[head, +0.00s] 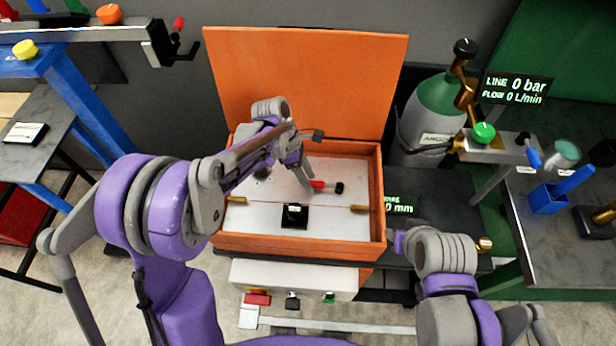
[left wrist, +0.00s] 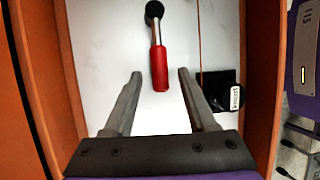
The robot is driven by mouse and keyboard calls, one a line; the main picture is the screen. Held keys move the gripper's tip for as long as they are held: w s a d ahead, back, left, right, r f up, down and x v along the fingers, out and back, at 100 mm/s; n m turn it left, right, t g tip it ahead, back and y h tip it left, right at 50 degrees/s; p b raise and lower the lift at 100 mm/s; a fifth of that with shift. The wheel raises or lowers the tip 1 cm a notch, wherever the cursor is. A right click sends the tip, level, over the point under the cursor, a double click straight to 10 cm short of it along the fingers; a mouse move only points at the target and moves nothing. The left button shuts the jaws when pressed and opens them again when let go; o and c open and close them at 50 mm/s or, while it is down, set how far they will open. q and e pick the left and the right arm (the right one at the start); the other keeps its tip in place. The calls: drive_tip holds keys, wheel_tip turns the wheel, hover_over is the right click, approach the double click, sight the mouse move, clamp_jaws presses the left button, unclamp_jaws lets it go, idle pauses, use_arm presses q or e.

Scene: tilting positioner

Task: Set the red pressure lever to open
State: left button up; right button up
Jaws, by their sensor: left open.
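The red pressure lever (head: 318,184) is inside the orange box, over its white floor panel. Its red handle points left from a dark round end in the head view. In the left wrist view the red lever (left wrist: 159,68) has its grip end in the gap between my left fingertips, with space on both sides. My left gripper (head: 305,178) reaches down into the box and is open and empty; its fingers also show in the left wrist view (left wrist: 160,78). My right arm shows at lower right, but I cannot make out its gripper.
The orange box (head: 383,215) has walls around the panel and a raised lid (head: 305,80) behind. A black labelled block (head: 295,216) sits near the lever. A gas cylinder (head: 428,120) and a display reading 0 bar (head: 515,88) stand at right.

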use_arm(q)
drive_tip(key=shift+c, duration=0.2)
clamp_jaws()
idle(1.3)
